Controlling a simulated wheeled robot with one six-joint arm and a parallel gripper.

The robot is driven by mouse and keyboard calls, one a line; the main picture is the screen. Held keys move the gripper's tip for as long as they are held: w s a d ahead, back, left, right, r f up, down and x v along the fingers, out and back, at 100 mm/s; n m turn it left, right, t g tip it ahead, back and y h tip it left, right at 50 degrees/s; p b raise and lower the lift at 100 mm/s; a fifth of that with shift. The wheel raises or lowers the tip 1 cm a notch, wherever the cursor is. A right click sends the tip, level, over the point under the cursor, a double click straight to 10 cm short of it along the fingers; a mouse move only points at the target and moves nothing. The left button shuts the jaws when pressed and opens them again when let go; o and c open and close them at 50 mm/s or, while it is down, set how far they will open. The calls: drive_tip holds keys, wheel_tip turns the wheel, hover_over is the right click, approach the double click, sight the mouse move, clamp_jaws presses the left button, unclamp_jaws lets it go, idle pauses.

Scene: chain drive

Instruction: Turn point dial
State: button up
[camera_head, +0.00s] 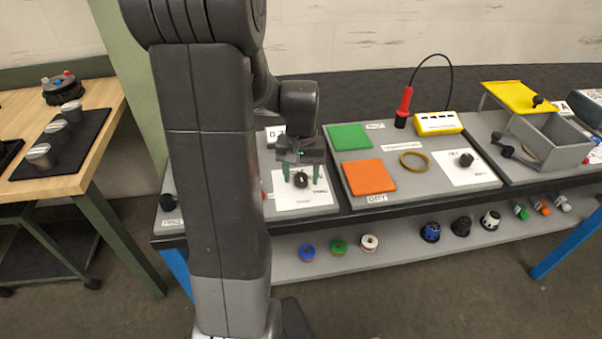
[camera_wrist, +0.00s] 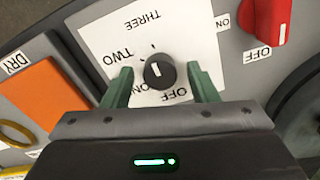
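The point dial is a round black knob (camera_wrist: 160,72) with a white pointer line, on a white label plate (camera_wrist: 187,33) marked OFF, ONE, TWO and THREE. In the wrist view its line points roughly up, away from the gripper. In the head view the dial (camera_head: 301,180) sits on the left grey panel. My gripper (camera_wrist: 162,80) is open, with one green finger on each side of the knob and gaps visible between. In the head view my gripper (camera_head: 301,172) points down over the dial. Finger height against the knob is hard to tell.
A red switch (camera_wrist: 270,20) with ON and OFF labels is close by in the wrist view. An orange pad (camera_head: 369,177) and a green pad (camera_head: 348,137) lie on the adjoining panel. A second black knob (camera_head: 466,159) sits farther right.

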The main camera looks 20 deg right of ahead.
sight(301, 176)
wheel_tip(301, 176, up, 14)
drive_tip(key=shift+p, duration=0.3)
drive_tip(key=shift+f, duration=0.15)
idle(0.4)
wheel_tip(301, 176, down, 14)
drive_tip(key=shift+r+b, duration=0.1)
drive_tip(key=shift+b, duration=0.2)
idle(0.5)
